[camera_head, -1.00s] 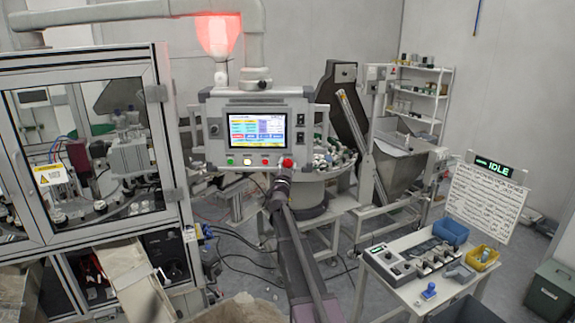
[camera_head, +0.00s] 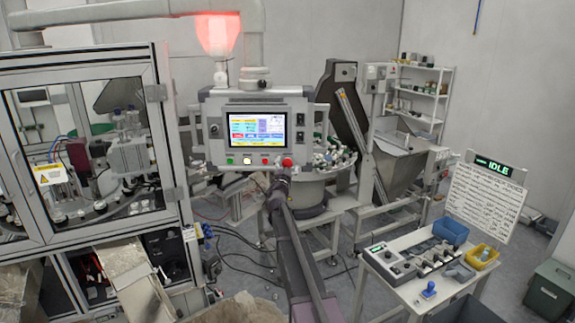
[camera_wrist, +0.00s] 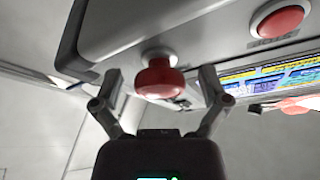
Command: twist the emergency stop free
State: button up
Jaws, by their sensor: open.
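The emergency stop (camera_head: 287,162) is a red mushroom button at the lower right corner of the control panel (camera_head: 214,150). In the wrist view the red emergency stop head (camera_wrist: 159,79) sits between the two spread fingers of my gripper (camera_wrist: 160,92). The fingers stand apart from it on both sides, with no contact that I can see. In the head view my gripper is small and dark just below the button, and its fingers are hard to make out.
A second red button (camera_wrist: 280,18) and the panel screen (camera_wrist: 270,76) lie to the right in the wrist view. A yellow-white button (camera_head: 247,161) and a green button (camera_head: 231,160) sit along the panel's lower edge. A glass-doored machine (camera_head: 78,57) stands left.

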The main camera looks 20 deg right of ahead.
jog(key=shift+n, duration=0.5)
jog(key=shift+n+t+y+b, duration=0.4)
jog(key=shift+n+t+y, duration=0.45)
jog(key=shift+n, duration=1.15)
jog(key=shift+n+t+y, duration=0.4)
jog(key=shift+n+y, duration=0.55)
jog(key=shift+n, duration=0.75)
jog(key=shift+n+t+y, duration=0.35)
jog(key=shift+n+y, duration=0.55)
jog(key=shift+n, duration=0.8)
jog(key=b+v, duration=0.5)
jog(key=v, duration=0.9)
jog(key=s+a+f+n+g+y+b, duration=0.1)
jog(key=s+a+f+g+y+b, duration=0.1)
jog(key=a+f, duration=0.4)
jog(key=s+a+f+n+g+y+b, duration=0.1)
jog(key=a+f+g+y, duration=0.3)
jog(key=f, duration=0.8)
jog(key=shift+s+a+f+g+b, duration=0.25)
jog(key=shift+s+a+g+b, duration=0.25)
jog(key=shift+a+g, duration=0.65)
jog(key=shift+s+a, duration=0.1)
